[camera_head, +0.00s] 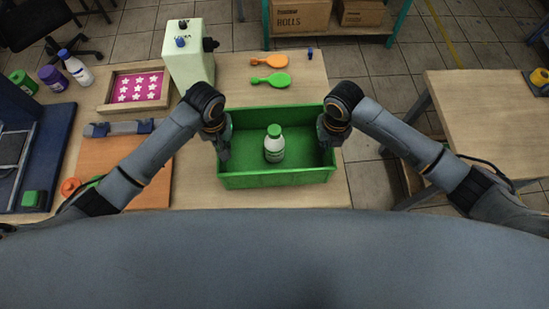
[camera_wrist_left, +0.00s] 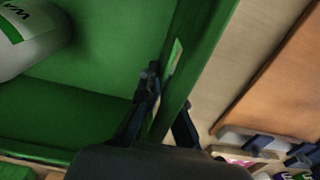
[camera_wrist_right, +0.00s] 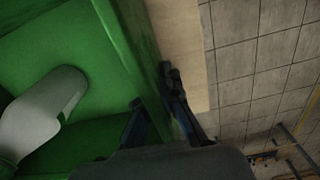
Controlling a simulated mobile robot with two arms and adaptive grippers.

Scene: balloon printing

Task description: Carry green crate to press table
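The green crate (camera_head: 275,178) is an open bin sitting on the wooden work table, with a white bottle (camera_head: 273,149) with a green cap standing inside. My left gripper (camera_head: 223,152) is at the crate's left end wall. In the left wrist view its fingers (camera_wrist_left: 168,95) straddle that wall, one inside and one outside, and look parted. My right gripper (camera_head: 327,137) is at the right end wall. In the right wrist view its fingers (camera_wrist_right: 153,90) straddle the wall, parted, the inner one apart from it. Whether the left fingers touch the wall is unclear.
A second wooden table (camera_head: 490,110) stands at the right, across a floor gap (camera_head: 372,185). Behind the crate lie an orange paddle (camera_head: 268,60) and a green paddle (camera_head: 270,80).

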